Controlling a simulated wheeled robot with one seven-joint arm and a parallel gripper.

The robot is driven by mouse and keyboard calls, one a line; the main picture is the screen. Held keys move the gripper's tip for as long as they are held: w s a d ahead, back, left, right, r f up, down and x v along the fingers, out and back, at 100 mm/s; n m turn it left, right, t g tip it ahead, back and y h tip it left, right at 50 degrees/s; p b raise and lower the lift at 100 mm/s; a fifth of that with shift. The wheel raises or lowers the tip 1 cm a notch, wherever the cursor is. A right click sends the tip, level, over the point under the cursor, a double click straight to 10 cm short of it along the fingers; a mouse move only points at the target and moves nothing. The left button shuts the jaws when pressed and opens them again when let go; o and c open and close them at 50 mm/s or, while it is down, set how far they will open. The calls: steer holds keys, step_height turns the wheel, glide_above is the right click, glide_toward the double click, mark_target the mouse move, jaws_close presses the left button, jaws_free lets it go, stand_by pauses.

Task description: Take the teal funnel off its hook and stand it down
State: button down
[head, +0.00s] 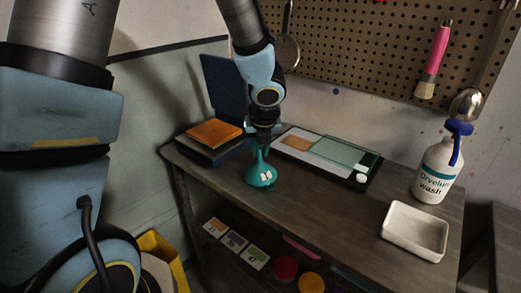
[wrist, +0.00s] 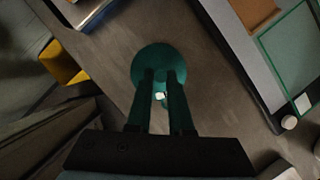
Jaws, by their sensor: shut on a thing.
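The teal funnel (head: 256,173) is off the pegboard, over the near left part of the dark table. It is upright with its wide mouth down and its narrow stem up, and a small white label shows on its side. My gripper (head: 263,143) is shut on the stem from above. In the wrist view the funnel's round teal cone (wrist: 158,54) shows beyond the two closed-in fingers (wrist: 162,75), which hide part of it. The rim is at or very near the tabletop (head: 310,207); I cannot tell whether it touches.
An orange-topped stack (head: 213,132) lies left of the funnel, and a tray with a glass plate (head: 335,152) lies behind and right. A wash bottle (head: 436,172) and white dish (head: 414,231) stand at right. The pegboard (head: 370,45) holds a pink brush (head: 436,55).

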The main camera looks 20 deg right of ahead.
steer(key=c, duration=0.7)
jaws_free()
steer(key=shift+c, duration=0.2)
steer(key=p+v, duration=0.2)
steer(key=v, duration=0.9)
steer(key=shift+p, duration=0.3)
steer(key=shift+w+a, duration=0.1)
